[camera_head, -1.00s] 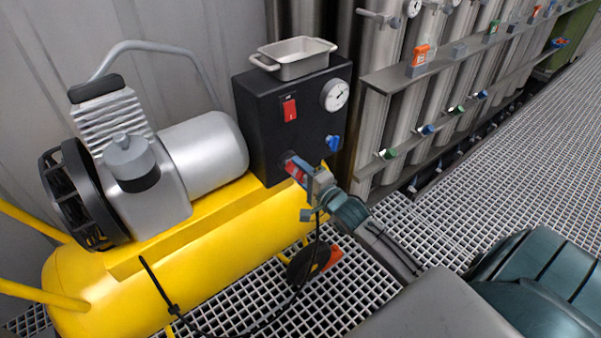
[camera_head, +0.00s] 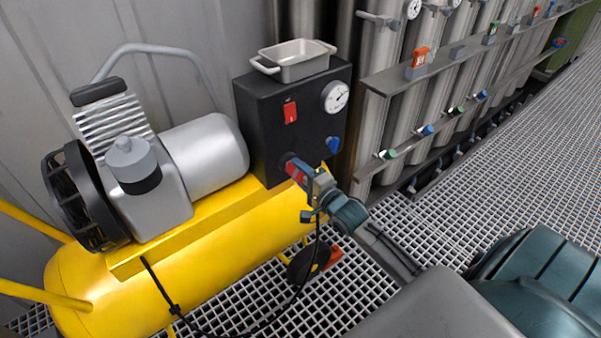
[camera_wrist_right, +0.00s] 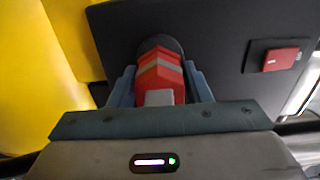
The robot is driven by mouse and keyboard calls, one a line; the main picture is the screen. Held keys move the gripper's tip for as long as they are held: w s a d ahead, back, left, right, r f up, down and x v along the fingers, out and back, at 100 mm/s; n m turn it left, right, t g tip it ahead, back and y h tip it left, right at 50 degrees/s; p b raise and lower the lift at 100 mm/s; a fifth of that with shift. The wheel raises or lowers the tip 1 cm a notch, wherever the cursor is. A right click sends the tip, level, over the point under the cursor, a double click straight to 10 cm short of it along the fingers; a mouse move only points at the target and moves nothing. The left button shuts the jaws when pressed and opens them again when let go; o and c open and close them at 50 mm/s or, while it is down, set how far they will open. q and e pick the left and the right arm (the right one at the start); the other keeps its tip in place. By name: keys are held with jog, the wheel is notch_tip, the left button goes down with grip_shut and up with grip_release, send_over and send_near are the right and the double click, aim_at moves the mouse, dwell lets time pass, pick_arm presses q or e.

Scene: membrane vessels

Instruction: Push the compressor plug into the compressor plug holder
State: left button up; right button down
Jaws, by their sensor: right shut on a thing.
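The compressor plug (camera_wrist_right: 162,75) is red with a grey band and sits between the two blue fingers of my right gripper (camera_wrist_right: 160,88) in the right wrist view. In the head view my right gripper (camera_head: 307,176) is at the lower front of the black compressor box (camera_head: 262,135), shut on the plug (camera_head: 294,168). The plug's far end meets a dark round compressor plug holder (camera_wrist_right: 160,43) on the box face. I cannot tell how deep it sits, as the plug and gripper cover most of the holder. My left gripper is not in view.
The box carries a red switch (camera_head: 290,112), a gauge (camera_head: 336,97), a blue knob (camera_head: 334,145) and a metal tray (camera_head: 297,70) on top. A yellow tank (camera_head: 200,262) lies below. A black cable (camera_head: 300,285) hangs under the gripper. Steel vessels (camera_head: 404,120) stand to the right.

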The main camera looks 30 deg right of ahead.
jog(key=shift+p, duration=0.65)
dwell(1.0)
jog(key=shift+w+b, duration=0.55)
jog(key=shift+b, duration=0.1)
jog(key=c, duration=0.7)
grip_release()
jog(key=shift+o, duration=0.2)
